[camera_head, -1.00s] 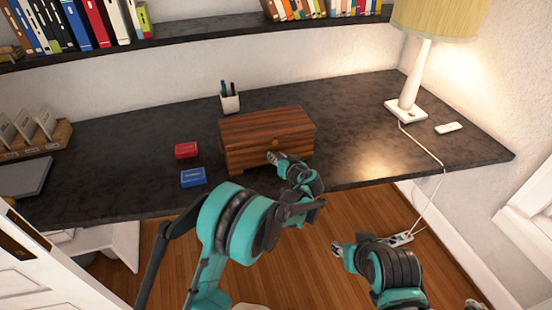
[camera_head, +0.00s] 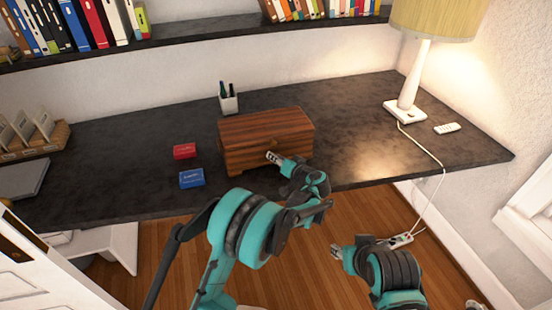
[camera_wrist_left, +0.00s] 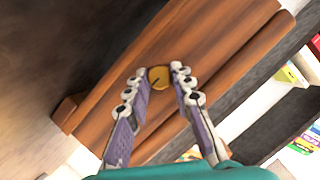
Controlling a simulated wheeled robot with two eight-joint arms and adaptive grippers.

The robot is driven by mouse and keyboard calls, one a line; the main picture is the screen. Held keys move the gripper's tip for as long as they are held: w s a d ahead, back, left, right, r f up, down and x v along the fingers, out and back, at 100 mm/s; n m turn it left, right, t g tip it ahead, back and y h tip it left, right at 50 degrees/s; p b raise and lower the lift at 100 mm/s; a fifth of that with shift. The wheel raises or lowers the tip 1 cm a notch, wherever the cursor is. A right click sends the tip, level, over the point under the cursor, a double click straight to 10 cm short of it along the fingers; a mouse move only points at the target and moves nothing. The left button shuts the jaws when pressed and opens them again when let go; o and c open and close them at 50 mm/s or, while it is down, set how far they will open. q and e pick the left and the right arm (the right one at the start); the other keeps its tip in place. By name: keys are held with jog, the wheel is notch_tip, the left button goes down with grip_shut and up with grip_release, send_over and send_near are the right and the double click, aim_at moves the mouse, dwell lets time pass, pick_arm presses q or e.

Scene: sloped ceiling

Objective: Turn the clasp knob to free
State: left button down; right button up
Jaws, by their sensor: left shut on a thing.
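A brown striped wooden box (camera_head: 240,135) with a closed lid stands on the dark desk. A round brass clasp knob (camera_wrist_left: 159,77) with a dark slot shows on its front in the left wrist view. My left gripper (camera_head: 271,156) is at the box front, and in the left wrist view its fingertips (camera_wrist_left: 158,72) sit on either side of the knob, shut on it. In the head view the fingers largely hide the knob. My right gripper (camera_head: 335,252) is below and in front of the desk edge, away from the box; its jaw state is too small to read.
A red box (camera_head: 184,151) and a blue box (camera_head: 191,179) lie left of the wooden box. A pen cup (camera_head: 229,103) stands behind it. A lamp (camera_head: 407,100) and a white remote (camera_head: 446,128) are at the right. The desk (camera_head: 350,130) is clear between.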

pick_arm(q)
jog(key=c, duration=1.3)
grip_release()
jog(key=v, duration=0.7)
jog(key=shift+s, duration=0.2)
jog(key=shift+d+r, duration=0.1)
jog(key=shift+d, duration=0.05)
